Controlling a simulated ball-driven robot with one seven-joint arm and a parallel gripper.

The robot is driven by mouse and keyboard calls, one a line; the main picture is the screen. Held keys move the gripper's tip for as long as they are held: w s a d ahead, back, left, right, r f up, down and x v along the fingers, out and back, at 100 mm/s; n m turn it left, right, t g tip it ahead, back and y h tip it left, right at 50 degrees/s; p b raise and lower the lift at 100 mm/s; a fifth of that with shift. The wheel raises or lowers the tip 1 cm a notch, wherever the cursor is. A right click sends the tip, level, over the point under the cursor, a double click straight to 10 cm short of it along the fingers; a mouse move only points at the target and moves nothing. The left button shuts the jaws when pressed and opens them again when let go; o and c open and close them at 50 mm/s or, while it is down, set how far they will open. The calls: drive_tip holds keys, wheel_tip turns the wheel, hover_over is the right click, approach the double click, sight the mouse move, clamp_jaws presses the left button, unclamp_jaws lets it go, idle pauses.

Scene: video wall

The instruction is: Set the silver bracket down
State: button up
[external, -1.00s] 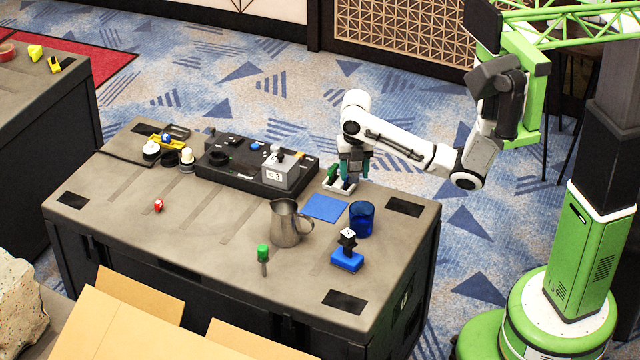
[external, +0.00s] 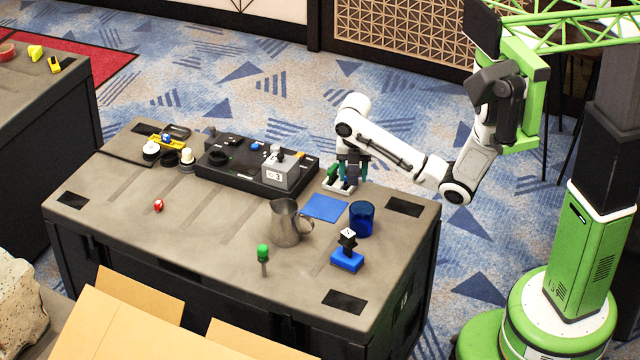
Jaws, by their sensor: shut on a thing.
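The silver bracket (external: 340,187) is a small pale grey piece at the table's far edge, behind the blue square mat. My gripper (external: 349,178) points down over it, its teal fingers shut on the bracket. The fingers partly cover the bracket, and I cannot tell whether its underside touches the tabletop (external: 225,225).
The blue mat (external: 324,207) lies just in front. A blue cup (external: 362,218), a metal pitcher (external: 286,222) and a blue-based stand (external: 347,255) are nearer the front. A black panel with a grey box (external: 281,172) stands to the left. The left-front tabletop is mostly clear.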

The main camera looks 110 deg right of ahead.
drive_tip(key=w+d+f, duration=0.1)
drive_tip(key=w+f, duration=0.1)
drive_tip(key=w+d+f, duration=0.2)
drive_tip(key=f, duration=0.1)
drive_tip(key=w+d+f, duration=0.2)
drive_tip(key=w, duration=0.1)
drive_tip(key=shift+d+f, duration=0.2)
drive_tip(key=shift+f, duration=1.65)
drive_tip(key=shift+f, duration=0.15)
drive_tip(key=o, duration=1.2)
